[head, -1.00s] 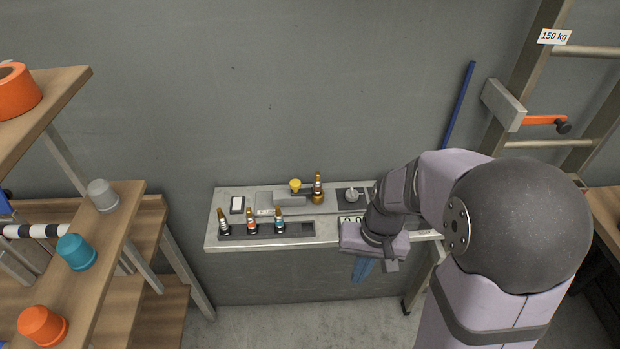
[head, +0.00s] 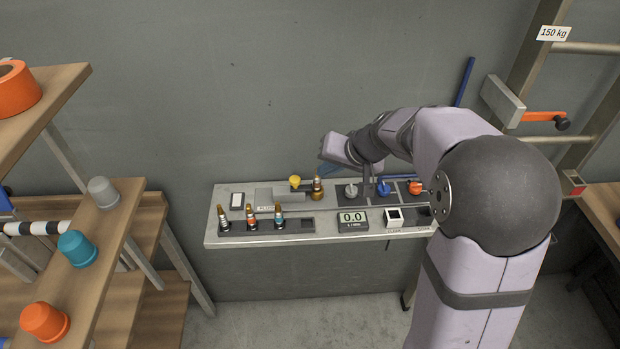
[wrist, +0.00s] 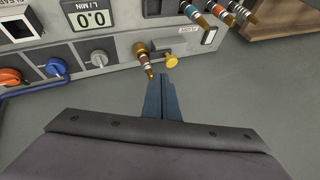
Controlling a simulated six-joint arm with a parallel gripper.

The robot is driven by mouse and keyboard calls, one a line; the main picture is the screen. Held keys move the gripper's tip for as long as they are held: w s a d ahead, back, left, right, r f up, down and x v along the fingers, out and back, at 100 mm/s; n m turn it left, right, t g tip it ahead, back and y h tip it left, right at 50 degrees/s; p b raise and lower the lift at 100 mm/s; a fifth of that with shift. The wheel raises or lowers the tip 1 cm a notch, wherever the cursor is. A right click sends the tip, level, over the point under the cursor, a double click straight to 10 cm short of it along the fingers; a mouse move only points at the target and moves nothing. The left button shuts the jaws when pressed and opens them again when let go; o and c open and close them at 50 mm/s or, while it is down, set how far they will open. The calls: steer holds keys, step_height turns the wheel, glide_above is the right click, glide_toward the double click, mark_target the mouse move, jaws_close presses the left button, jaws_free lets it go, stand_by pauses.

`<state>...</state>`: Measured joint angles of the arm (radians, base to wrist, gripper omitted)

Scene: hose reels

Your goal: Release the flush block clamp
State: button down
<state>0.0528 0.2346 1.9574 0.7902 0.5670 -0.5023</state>
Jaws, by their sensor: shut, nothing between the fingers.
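The flush block (head: 292,197) is a grey block on the bench panel, also in the wrist view (wrist: 178,42). A yellow knob (head: 295,180), probably its clamp, stands at its end; it shows in the wrist view (wrist: 172,60). A brass nozzle with a banded stem (head: 317,188) sits beside the knob and also shows in the wrist view (wrist: 146,60). My gripper (head: 324,169) is shut and empty, above and behind the nozzle. In the wrist view its blue fingertips (wrist: 158,77) lie together, pointing toward the gap between nozzle and knob, apparently without touching. Whether the clamp grips the nozzle is unclear.
A rack (head: 266,230) with three banded nozzles lies along the front. A display reading 0.0 (head: 352,218) and a white box (head: 394,216) stand right of it. Grey (head: 351,190), blue (head: 383,187) and orange knobs (head: 415,187) line the back right. The wall rises close behind.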

mark_target(293, 181)
steer(key=shift+p+x, duration=0.85)
steer(key=shift+x, duration=4.15)
steer(key=shift+a, duration=0.1)
steer(key=a, duration=0.3)
steer(key=shift+a+b, duration=0.25)
steer(key=shift+b, duration=0.05)
steer(key=shift+d, duration=0.1)
steer(key=shift+r, duration=0.1)
steer(key=shift+s+d+r, duration=0.1)
steer(key=shift+s+r, duration=0.1)
steer(key=shift+r, duration=0.2)
steer(key=p+v, duration=0.2)
steer(key=v, duration=0.7)
steer(key=shift+d, duration=0.2)
